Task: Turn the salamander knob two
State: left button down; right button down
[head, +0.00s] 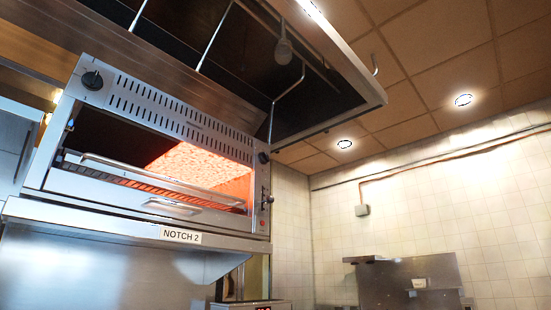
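The salamander (150,122) is a steel grill unit mounted high at the left in the head view. One round black knob (92,80) sits at the top left of its front. A second dark knob (263,157) sits at the right end. The right part of its inside glows orange, while the left part is dark. A label (181,236) reading "NOTCH 2" is on the shelf edge below. The knobs' pointer settings are too small to read surely. Neither of my grippers is in view.
An extractor hood (330,75) with rods hangs above the salamander. A steel panel (120,270) is below it. A steel counter with a backsplash (410,280) stands against the tiled wall (440,200) at the right. Open room lies between.

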aim_at(263, 157)
jog(key=l+u, duration=0.1)
jog(key=u, duration=0.65)
jog(key=i+l+u, duration=0.1)
jog(key=l+u, duration=0.6)
jog(key=l, duration=0.2)
jog(key=l+u, duration=0.35)
jog(key=l, duration=0.15)
